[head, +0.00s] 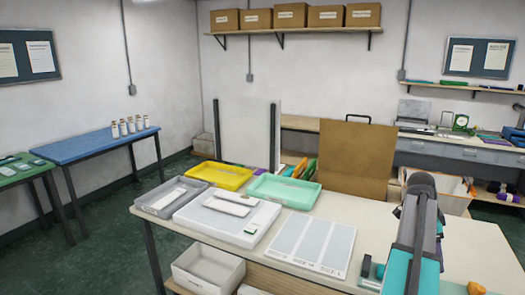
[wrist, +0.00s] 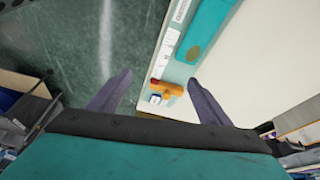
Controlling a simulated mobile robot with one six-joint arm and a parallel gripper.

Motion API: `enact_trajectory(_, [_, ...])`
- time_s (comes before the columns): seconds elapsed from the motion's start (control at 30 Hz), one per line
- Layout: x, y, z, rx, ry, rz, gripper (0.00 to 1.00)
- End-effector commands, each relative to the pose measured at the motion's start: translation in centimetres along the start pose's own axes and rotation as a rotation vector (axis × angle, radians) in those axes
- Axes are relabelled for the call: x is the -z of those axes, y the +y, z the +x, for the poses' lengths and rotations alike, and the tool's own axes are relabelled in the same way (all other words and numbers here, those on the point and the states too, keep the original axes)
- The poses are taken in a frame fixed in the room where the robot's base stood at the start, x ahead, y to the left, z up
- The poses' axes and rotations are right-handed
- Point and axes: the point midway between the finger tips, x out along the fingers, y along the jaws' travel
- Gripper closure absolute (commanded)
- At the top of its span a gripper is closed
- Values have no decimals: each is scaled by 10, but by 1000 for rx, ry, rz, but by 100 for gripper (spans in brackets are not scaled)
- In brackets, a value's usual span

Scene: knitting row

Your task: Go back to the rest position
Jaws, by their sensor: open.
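My gripper (wrist: 158,88) shows in the wrist view as two dark purple fingers, spread wide apart. It is open, with nothing between the fingers. Beyond the fingertips are the green floor (wrist: 65,50) and the edge of a pale table (wrist: 245,85). In the head view my grey and teal arm rises at the right, in front of the white worktable (head: 325,213). The fingers cannot be made out there.
The worktable bears a grey tray (head: 149,208), a yellow tray (head: 219,185), a green tray (head: 283,201), a white flat box (head: 225,228) and a panelled white board (head: 312,261). A brown board (head: 355,165) stands behind. A small orange piece (wrist: 172,89) lies near the table edge.

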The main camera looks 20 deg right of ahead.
Motion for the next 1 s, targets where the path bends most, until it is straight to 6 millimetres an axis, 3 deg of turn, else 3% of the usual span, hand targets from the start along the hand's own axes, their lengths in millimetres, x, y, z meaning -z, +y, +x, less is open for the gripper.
enact_trajectory(0.27, [-75, -15, 11, 38, -24, -211, 28])
enact_trajectory(0.53, [-191, -24, 27, 98, -57, -541, 28])
enact_trajectory(0.77, [-289, -15, 39, 151, -81, -822, 28])
enact_trajectory(1.0, [-385, 10, 50, 206, -101, -1109, 28])
